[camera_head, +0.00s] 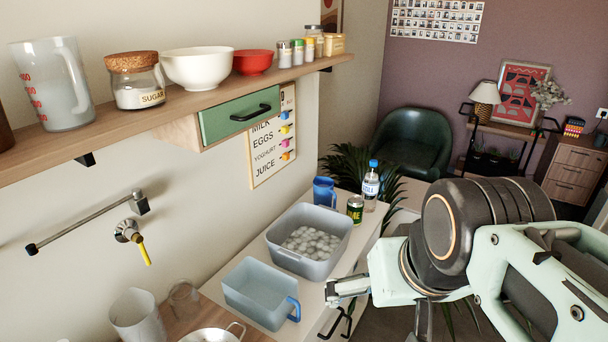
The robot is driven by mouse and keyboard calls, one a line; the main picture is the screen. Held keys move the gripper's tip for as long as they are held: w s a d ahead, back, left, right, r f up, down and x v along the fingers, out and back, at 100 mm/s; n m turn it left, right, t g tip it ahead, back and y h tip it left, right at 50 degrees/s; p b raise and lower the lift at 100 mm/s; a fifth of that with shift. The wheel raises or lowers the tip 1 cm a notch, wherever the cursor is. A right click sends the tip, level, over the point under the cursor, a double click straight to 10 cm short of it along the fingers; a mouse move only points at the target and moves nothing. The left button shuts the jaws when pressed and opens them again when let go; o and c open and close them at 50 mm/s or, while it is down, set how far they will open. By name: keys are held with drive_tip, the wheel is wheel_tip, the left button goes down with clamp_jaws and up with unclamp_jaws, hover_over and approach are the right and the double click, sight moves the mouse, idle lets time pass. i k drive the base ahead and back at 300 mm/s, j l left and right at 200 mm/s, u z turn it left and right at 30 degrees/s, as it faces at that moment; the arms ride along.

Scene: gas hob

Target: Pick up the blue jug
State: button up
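A rectangular translucent blue-grey container (256,311) with a blue handle stands nearer, at the counter's front part. My gripper (332,291) is at the counter's right edge, right of the blue handle and well in front of the small blue jug. It appears apart from both. It is seen from the side, so the gap between its fingers is not clear. I see nothing held in it.
A grey tub (330,262) of pale round pieces lies between my gripper and the small blue jug. A green can (355,209) and water bottle (370,187) stand right of that jug. A wall shelf (190,100) with jars and bowls overhangs the left.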

sight(323, 186)
drive_tip(key=k, duration=1.1)
drive_tip(key=k+u, duration=0.15)
drive_tip(key=u, duration=0.95)
drive_tip(key=i+l+u, duration=0.1)
drive_tip(key=l, duration=0.2)
drive_tip(key=i+l+u, duration=0.15)
drive_tip(key=l, duration=0.2)
drive_tip(key=i+l, duration=0.15)
drive_tip(key=l, duration=0.25)
drive_tip(key=i+l, duration=0.15)
drive_tip(key=l, duration=0.2)
drive_tip(key=i+l, duration=0.15)
drive_tip(key=l, duration=0.25)
drive_tip(key=i+l, duration=0.15)
drive_tip(key=l, duration=0.2)
drive_tip(key=i+l, duration=0.1)
drive_tip(key=l, duration=0.3)
drive_tip(key=i+l, duration=0.15)
drive_tip(key=l, duration=0.2)
